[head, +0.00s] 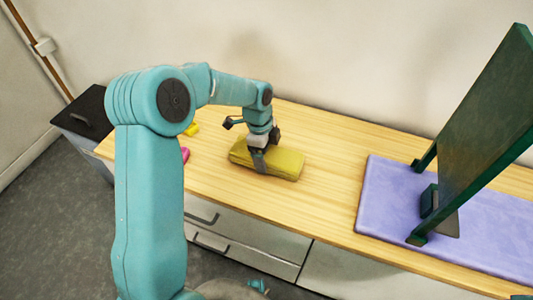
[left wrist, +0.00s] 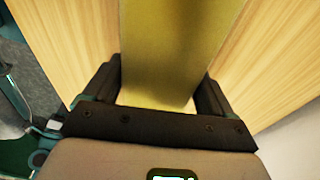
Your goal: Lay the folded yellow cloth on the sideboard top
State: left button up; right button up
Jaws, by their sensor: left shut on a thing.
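The folded yellow cloth (head: 285,163) is a thick olive-yellow block at the middle of the wooden sideboard top (head: 325,190). My left gripper (head: 260,160) points down over the cloth and is shut on it, with fingers on its two sides. In the left wrist view the cloth (left wrist: 165,60) fills the space between the two dark fingers of my left gripper (left wrist: 160,95). The cloth looks level and at or very near the wood; I cannot tell whether it touches.
A purple mat (head: 385,200) lies on the right of the top, bearing a dark green framed panel (head: 480,100) on feet. A small yellow thing (head: 192,129) and a pink thing (head: 185,154) lie left of the cloth. A dark-lidded bin (head: 85,112) stands beyond the left end.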

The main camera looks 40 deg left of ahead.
pick_arm(q)
jog(key=shift+f, duration=0.15)
jog(key=o, duration=0.9)
jog(key=shift+r, duration=0.3)
jog(key=r, duration=0.4)
jog(key=a+r+p, duration=0.1)
jog(key=r, duration=0.2)
jog(key=r+p, duration=0.1)
jog(key=r, duration=0.3)
jog(key=shift+s+a+r, duration=0.2)
jog(key=shift+a+r, duration=0.15)
jog(key=shift+a, duration=0.05)
